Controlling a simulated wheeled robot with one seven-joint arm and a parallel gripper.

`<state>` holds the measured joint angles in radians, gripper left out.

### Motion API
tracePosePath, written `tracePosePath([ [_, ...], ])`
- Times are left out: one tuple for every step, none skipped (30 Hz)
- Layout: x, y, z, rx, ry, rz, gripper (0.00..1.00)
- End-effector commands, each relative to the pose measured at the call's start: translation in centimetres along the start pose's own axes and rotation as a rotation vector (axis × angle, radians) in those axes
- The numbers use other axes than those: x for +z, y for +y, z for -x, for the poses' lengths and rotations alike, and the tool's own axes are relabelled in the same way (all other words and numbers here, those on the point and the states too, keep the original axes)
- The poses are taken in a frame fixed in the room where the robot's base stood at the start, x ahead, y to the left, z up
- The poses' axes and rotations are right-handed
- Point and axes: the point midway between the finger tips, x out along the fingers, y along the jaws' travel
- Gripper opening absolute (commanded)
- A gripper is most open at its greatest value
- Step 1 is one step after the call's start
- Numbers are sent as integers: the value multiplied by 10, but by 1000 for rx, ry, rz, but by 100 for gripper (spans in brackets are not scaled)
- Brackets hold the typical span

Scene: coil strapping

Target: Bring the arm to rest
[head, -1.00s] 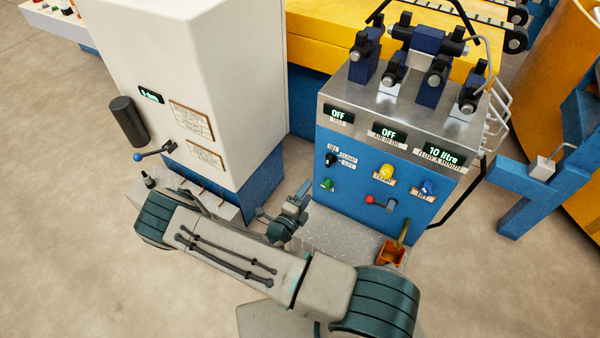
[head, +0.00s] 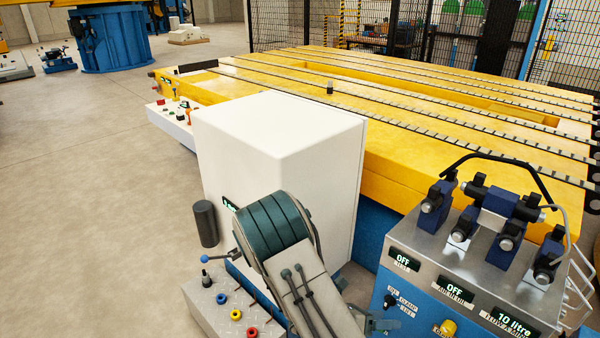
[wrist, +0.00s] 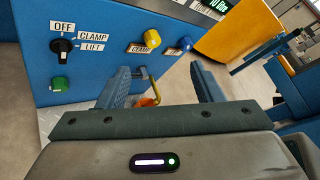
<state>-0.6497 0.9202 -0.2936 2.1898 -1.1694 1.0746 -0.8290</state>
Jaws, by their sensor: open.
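My gripper (wrist: 168,82) shows in the wrist view with its two blue fingers apart and nothing between them. It is in front of the blue control panel (wrist: 85,80), whose selector knob (wrist: 62,46) points toward OFF. A green button (wrist: 60,84), a yellow button (wrist: 152,38) and a blue button (wrist: 185,43) are on that panel.
A white cabinet (head: 280,150) stands behind my arm. The hydraulic unit (head: 480,262) with valves on top and displays reading OFF, OFF and 10 litre is at the right. A long yellow table (head: 400,130) lies behind. Open floor (head: 90,200) is at the left.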

Motion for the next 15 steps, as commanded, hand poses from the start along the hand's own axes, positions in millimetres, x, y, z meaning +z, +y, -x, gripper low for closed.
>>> tracePosePath([
  [10, -14, 5, -5, 56, -78, 60],
  [14, -21, 6, -10, 87, -121, 60],
  [18, -29, 9, -18, 127, -180, 60],
  [21, -36, 11, -25, 158, -223, 60],
  [24, -42, 13, -32, 188, -267, 60],
  [28, -51, 16, -40, 228, -325, 60],
  [31, -57, 18, -47, 257, -368, 60],
  [34, -63, 20, -55, 287, -412, 60],
  [38, -72, 23, -65, 326, -469, 60],
  [40, -78, 26, -72, 356, -513, 60],
  [44, -84, 29, -80, 384, -555, 60],
  [47, -92, 32, -91, 423, -614, 60],
  [50, -98, 35, -100, 452, -656, 60],
  [53, -104, 38, -110, 480, -700, 60],
  [57, -112, 42, -122, 517, -756, 60],
])
